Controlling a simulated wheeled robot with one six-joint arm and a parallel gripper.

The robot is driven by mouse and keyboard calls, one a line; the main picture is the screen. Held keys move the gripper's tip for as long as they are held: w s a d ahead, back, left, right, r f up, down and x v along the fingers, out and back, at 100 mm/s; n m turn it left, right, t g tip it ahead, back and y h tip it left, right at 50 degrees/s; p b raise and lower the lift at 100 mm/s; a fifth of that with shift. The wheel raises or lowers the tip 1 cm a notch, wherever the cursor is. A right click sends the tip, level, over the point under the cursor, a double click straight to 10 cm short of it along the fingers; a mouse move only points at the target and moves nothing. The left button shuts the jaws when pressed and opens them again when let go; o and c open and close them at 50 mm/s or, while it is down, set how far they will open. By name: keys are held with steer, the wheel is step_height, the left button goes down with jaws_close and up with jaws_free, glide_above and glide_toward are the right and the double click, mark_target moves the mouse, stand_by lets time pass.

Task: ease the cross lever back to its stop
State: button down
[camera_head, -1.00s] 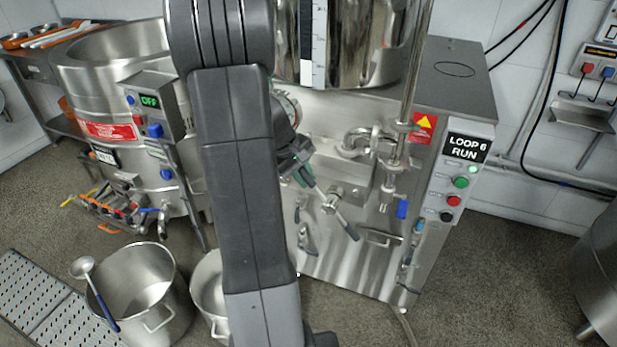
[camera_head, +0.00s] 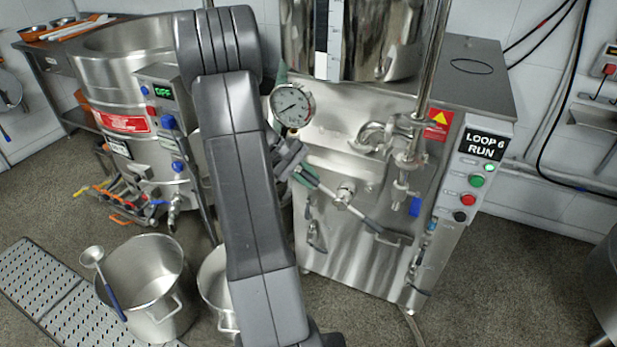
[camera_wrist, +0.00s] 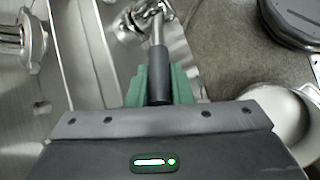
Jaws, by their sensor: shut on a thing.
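The cross lever (camera_head: 368,218) is a slim steel bar with dark ends, tilted across a round hub (camera_head: 345,193) on the front of the steel mill cabinet. Its upper-left end is in my gripper (camera_head: 304,176), which has green fingers; the lower-right end is free and slopes down. In the wrist view the green fingers (camera_wrist: 160,86) are shut around the lever's black grip (camera_wrist: 159,76), and the steel rod runs on from it toward the hub. My arm hides part of the cabinet left of the lever.
A pressure gauge (camera_head: 292,105) sits above the lever, close to my wrist. Steel pots (camera_head: 150,285) stand on the floor at left.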

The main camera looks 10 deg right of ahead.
steer(key=shift+f, duration=0.1)
steer(key=c, duration=1.3)
jaws_free()
steer(key=shift+a, duration=0.1)
steer(key=p+v, duration=0.1)
steer(key=v, duration=1.2)
steer(key=shift+a+r, duration=0.2)
steer(key=shift+r, duration=0.15)
steer(key=shift+d, duration=0.1)
steer(key=b+x, duration=0.1)
steer(key=x, duration=1.2)
steer(key=shift+d+f, duration=0.2)
steer(key=shift+f, duration=0.15)
